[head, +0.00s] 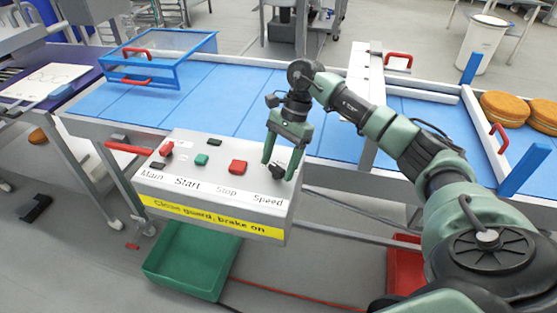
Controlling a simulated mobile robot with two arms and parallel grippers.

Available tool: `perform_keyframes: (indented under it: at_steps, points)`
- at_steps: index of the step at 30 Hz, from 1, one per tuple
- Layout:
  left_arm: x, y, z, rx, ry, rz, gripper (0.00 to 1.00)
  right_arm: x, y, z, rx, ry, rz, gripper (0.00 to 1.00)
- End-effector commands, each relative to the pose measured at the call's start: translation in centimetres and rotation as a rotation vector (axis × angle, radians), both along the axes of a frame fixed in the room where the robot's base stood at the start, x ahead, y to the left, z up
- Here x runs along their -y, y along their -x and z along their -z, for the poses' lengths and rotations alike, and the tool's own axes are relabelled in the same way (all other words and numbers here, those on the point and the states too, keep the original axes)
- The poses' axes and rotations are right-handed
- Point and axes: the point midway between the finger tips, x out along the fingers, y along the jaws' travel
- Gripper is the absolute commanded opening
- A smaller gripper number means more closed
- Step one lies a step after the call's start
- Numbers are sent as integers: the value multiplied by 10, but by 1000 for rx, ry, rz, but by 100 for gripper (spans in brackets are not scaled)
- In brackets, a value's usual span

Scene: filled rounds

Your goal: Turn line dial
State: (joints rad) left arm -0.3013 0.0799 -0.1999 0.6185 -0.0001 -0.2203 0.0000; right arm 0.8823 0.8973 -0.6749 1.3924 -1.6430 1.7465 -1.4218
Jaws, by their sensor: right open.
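The line dial is a dark knob (277,171) above the word "Speed" on the sloped grey control panel (215,210). My right gripper (277,168) points down at the knob with its green fingers apart, one on each side of it. I cannot tell whether the fingers touch the knob. The panel also has a red knob (166,149) near "Main", a green button (201,159) near "Start" and a red button (238,167) near "Stop". My left gripper is not in view.
A blue conveyor (215,100) runs behind the panel, with a blue-framed guard (160,60) at the left. Round cakes (505,108) lie at the right end. A green crate (190,260) and a red crate (403,262) stand on the floor below.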

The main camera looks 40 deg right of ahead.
Motion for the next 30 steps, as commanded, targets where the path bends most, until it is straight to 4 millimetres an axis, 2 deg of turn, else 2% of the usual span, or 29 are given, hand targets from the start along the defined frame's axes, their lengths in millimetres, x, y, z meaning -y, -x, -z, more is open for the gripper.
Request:
perform_keyframes:
  at_steps: [5, 8, 12, 23, 30]
  points:
    - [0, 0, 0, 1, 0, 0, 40, 0, 0, 1, 0, 0, 0, 65]
    - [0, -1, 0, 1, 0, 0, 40, 0, 0, 0, 0, 0, 0, 43]
    - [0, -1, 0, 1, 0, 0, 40, 0, 0, 0, 0, 0, 0, 4]
    - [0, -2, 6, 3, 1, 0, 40, 1, 1, 2, 1, 1, 56, 3]
    - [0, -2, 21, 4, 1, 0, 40, 1, 2, 4, 1, 1, 209, 3]
